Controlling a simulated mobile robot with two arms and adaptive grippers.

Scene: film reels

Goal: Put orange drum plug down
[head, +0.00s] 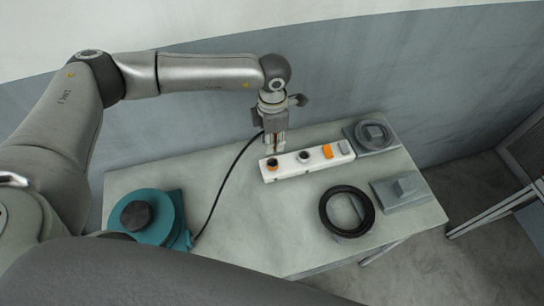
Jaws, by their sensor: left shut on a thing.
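My left gripper (274,150) points down over the left end of a white power strip (290,168) and is shut on the orange plug. Only a small orange patch of the plug (272,166) shows just below the fingertips. The fingers hide most of it, and I cannot tell whether it touches the strip or sits in a socket. A black cable (222,184) runs from the gripper down to a teal cable drum (172,215) at the table's left. My right gripper is not in view.
The strip also has a dark round socket (303,157) and an orange switch (328,151). A grey reel stand (385,142), a black ring (326,220) and a grey block on a plate (402,190) fill the table's right. The table's front middle (265,220) is clear.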

